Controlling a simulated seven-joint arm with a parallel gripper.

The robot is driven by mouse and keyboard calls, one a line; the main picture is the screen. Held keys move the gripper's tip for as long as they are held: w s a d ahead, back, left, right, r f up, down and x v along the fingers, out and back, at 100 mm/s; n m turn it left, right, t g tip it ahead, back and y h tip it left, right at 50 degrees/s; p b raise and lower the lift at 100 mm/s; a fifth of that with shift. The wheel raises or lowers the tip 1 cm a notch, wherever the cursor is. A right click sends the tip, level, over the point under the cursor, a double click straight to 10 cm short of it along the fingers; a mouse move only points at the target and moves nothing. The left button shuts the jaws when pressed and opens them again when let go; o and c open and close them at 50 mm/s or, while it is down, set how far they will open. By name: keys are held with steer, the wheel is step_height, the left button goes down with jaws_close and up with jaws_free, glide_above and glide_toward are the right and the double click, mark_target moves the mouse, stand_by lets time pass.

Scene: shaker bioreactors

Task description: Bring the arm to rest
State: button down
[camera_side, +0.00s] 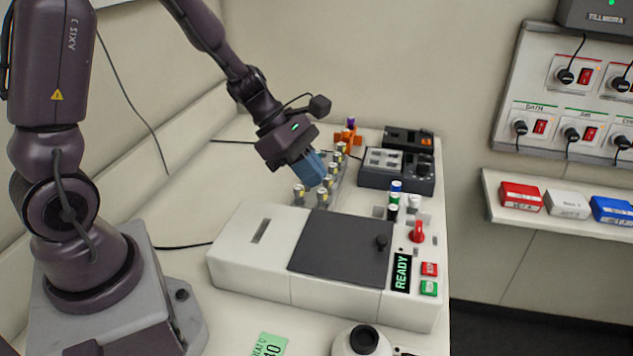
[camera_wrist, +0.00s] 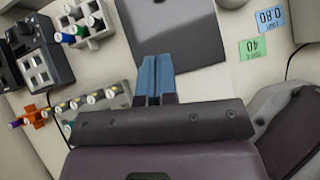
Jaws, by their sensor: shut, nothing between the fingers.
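My gripper (camera_side: 314,175) has blue fingers and hangs in the air behind the white machine, above the row of small vials. The fingers are together with nothing between them. In the wrist view the shut blue fingers (camera_wrist: 154,62) point toward the dark lid of the machine. My arm is raised and bent, reaching from its base at the left. The fingers look apart from everything around them, though in the side view they overlap the vials behind.
The white machine (camera_side: 240,275) has a closed dark lid (camera_side: 340,250) and a display reading READY. Several yellow-capped vials (camera_side: 299,193) stand behind it. A small rack with coloured caps (camera_side: 395,188) and black devices (camera_side: 397,172) stand right. Bare table lies left of the machine.

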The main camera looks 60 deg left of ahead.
steer(key=s+r+m+y, duration=0.3)
steer(key=s+r+m, duration=0.4)
steer(key=m, duration=0.5)
steer(key=s+d+r+m+y, duration=0.1)
steer(key=s+r+m+y, duration=0.2)
steer(key=s+r+m, duration=0.5)
steer(key=m, duration=0.5)
steer(key=shift+t, duration=0.4)
